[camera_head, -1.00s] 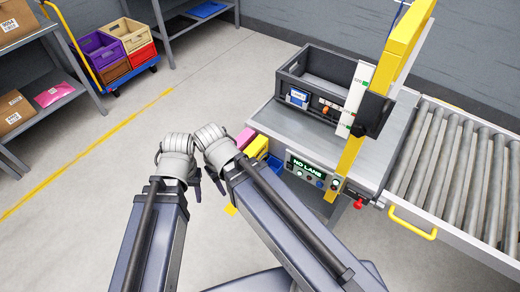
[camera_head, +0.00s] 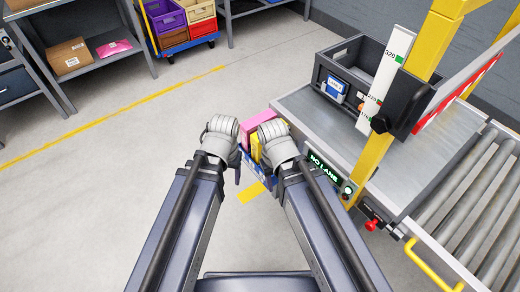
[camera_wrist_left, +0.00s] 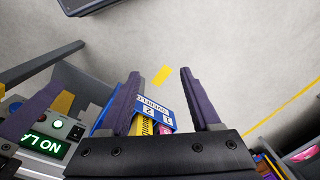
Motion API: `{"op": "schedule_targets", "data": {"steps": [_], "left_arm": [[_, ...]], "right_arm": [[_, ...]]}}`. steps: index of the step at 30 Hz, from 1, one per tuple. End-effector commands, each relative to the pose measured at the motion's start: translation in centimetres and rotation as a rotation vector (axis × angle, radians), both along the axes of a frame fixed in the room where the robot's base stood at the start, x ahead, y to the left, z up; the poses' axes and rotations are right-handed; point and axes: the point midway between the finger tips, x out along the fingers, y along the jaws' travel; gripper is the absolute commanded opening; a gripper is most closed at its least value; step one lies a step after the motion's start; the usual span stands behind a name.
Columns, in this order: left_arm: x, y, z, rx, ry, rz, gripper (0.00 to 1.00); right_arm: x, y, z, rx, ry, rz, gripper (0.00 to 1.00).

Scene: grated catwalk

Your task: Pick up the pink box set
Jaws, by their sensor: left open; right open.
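A pink box (camera_head: 257,121) stands beside a yellow box (camera_head: 256,148) in a blue holder (camera_head: 251,168) at the left end of the grey conveyor station. They are partly hidden behind my right wrist. The left wrist view shows the pink box (camera_wrist_left: 165,128), the yellow box (camera_wrist_left: 143,125) and the blue holder's numbered label (camera_wrist_left: 152,107). My left gripper (camera_head: 239,172) is open just left of the holder; its spread fingers (camera_wrist_left: 160,88) show in the left wrist view, with nothing between the tips. My right gripper (camera_head: 272,172) is open in front of the holder, its fingers mostly hidden.
A roller conveyor (camera_head: 470,200) runs right. A shelf at left holds a cardboard box (camera_head: 68,57) and a pink packet (camera_head: 113,48). The floor (camera_head: 110,180) at left is clear.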

Motion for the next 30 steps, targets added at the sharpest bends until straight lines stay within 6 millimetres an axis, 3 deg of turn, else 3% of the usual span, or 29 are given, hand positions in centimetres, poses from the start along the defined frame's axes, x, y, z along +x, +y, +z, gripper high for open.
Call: {"op": "schedule_targets", "data": {"steps": [1,6,12,18,21,23,26,30], "left_arm": [[0.4,0.7,-3.9,-0.006,-0.005,0.019,0.64],[1.5,2.4,-10.1,-0.034,-0.024,0.068,0.64],[2.7,3.8,-16.4,-0.096,-0.048,0.094,0.64],[4.4,3.8,-20.9,-0.22,-0.088,0.05,0.64],[5.8,2.8,-22.3,-0.34,-0.138,-0.025,0.64],[6.8,1.8,-22.0,-0.426,-0.186,-0.089,0.64],[8.4,0.2,-20.5,-0.559,-0.282,-0.198,0.64],[11.1,-1.8,-16.9,-0.734,-0.48,-0.354,0.64]], "right_arm": [[0.0,0.0,-3.9,-0.001,0.0,0.001,0.5],[0.0,0.0,-10.1,-0.001,-0.001,0.003,0.5],[0.1,-0.1,-16.4,-0.003,-0.002,0.005,0.5],[0.1,-0.1,-21.2,-0.004,-0.003,0.006,0.5],[0.1,-0.1,-23.3,-0.004,-0.003,0.007,0.5],[0.1,-0.1,-23.7,-0.005,-0.003,0.007,0.5],[0.1,-0.1,-23.9,-0.005,-0.003,0.007,0.5],[0.1,-0.1,-24.0,-0.005,-0.003,0.007,0.5]]}}
